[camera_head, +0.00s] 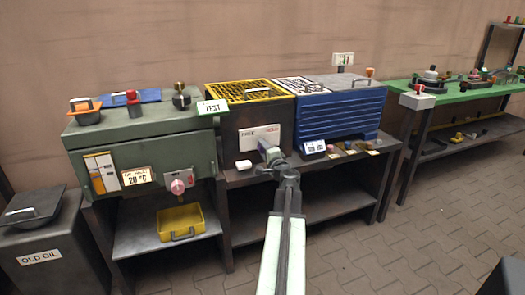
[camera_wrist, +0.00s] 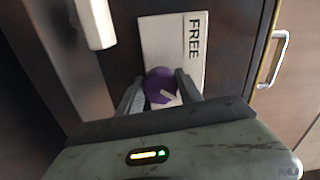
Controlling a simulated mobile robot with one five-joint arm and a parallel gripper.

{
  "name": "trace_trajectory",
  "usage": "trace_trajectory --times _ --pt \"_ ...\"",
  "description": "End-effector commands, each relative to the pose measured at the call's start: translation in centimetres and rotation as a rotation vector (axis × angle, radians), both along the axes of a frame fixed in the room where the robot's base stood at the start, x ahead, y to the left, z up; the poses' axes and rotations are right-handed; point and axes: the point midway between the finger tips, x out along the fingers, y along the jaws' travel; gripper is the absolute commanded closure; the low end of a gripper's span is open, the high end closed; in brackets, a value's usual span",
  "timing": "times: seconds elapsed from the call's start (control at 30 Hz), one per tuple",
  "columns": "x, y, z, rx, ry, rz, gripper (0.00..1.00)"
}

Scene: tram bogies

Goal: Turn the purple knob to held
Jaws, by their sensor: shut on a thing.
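The purple knob (camera_wrist: 158,83) sits on a white plate (camera_wrist: 178,45) in the wrist view. My gripper (camera_wrist: 160,93) is shut on the knob, one finger on each side. A white line on the knob slants to the lower right there, away from the word FREE at the plate's upper end. The plate's lower end is hidden behind my gripper. In the head view, the plate (camera_head: 259,135) is on the dark front of the middle unit, with FREE at its left and small red lettering at its right. My gripper (camera_head: 268,153) covers the knob there.
A white block (camera_head: 243,164) juts out left of my gripper, and also shows close by in the wrist view (camera_wrist: 96,22). A blue ribbed box (camera_head: 340,118) stands to the right, with small coloured items (camera_head: 350,150) before it.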

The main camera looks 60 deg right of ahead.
Motion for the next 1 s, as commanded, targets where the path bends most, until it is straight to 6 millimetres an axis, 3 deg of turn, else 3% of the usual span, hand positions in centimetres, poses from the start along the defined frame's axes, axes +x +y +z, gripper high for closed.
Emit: trace_trajectory --times 0.67,0.7,0.77,1.0 --pt "0.10 0.39 -0.10 0.052 -0.036 0.009 0.98" --pt "0.10 0.39 -0.10 0.052 -0.036 0.009 0.55" --pt "0.08 0.36 -0.10 0.052 -0.036 0.008 0.38" --pt "0.01 0.23 -0.07 0.052 -0.036 0.005 0.36"
